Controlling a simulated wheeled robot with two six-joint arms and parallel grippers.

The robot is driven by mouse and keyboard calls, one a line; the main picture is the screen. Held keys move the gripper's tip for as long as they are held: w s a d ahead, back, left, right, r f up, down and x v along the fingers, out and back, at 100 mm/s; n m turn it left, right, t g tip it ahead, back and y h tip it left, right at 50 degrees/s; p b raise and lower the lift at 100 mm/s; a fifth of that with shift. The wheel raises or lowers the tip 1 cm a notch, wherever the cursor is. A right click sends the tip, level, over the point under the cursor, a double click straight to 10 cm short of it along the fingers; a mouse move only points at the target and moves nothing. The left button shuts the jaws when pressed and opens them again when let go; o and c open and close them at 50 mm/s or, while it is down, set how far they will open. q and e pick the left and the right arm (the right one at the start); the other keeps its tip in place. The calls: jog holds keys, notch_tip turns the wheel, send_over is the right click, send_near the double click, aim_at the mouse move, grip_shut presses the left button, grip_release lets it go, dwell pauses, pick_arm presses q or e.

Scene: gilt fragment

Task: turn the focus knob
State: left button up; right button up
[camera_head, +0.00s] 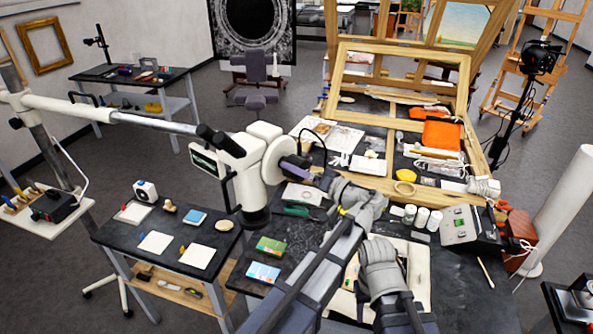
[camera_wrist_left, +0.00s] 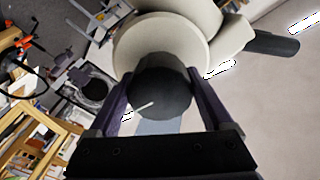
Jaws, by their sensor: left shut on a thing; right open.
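The white microscope (camera_head: 257,172) hangs from a long horizontal boom over the work tables. Its focus knob (camera_wrist_left: 162,92) is a dark round disc with a pale line mark, on a wide cream housing. My left gripper (camera_head: 303,166) reaches up to the microscope's right side. In the left wrist view its two purple fingers (camera_wrist_left: 162,100) are on either side of the knob and shut on it. The pale mark slants, its right end higher. My right gripper (camera_head: 376,250) is lower, over a pale cloth; it is open, but its fingers are hard to make out.
The boom (camera_head: 115,115) runs left to its stand. A black side table (camera_head: 175,240) holds cards and small blocks.

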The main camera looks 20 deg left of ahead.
pick_arm(q)
jog(key=c, duration=0.6)
jog(key=shift+c, duration=0.2)
jog(key=shift+m, duration=2.8)
jog(key=o, duration=1.2)
jog(key=shift+r, duration=0.1)
jog(key=shift+c, duration=0.2)
jog(key=shift+s, duration=0.1)
